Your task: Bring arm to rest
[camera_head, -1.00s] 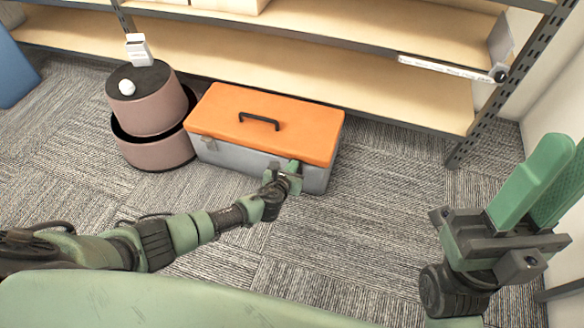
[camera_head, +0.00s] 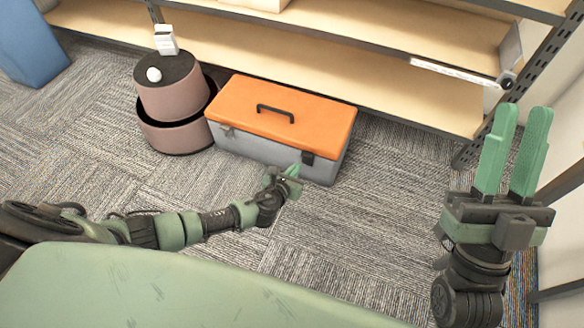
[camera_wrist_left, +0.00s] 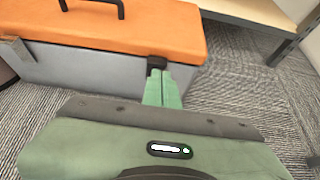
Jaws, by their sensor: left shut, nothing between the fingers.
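My left arm reaches in from the left in the head view. Its gripper (camera_head: 291,174) is low over the carpet, in front of the toolbox's right part. In the left wrist view its green fingers (camera_wrist_left: 162,88) are together with nothing between them, in front of a black latch. My right gripper (camera_head: 512,150) is raised at the right side of the head view. Its two green fingers point up with a gap between them, and nothing is in it.
A grey toolbox with an orange lid (camera_head: 285,106) stands on the carpet (camera_head: 330,235). A shelf unit (camera_head: 330,58) stands behind. Open carpet lies in front.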

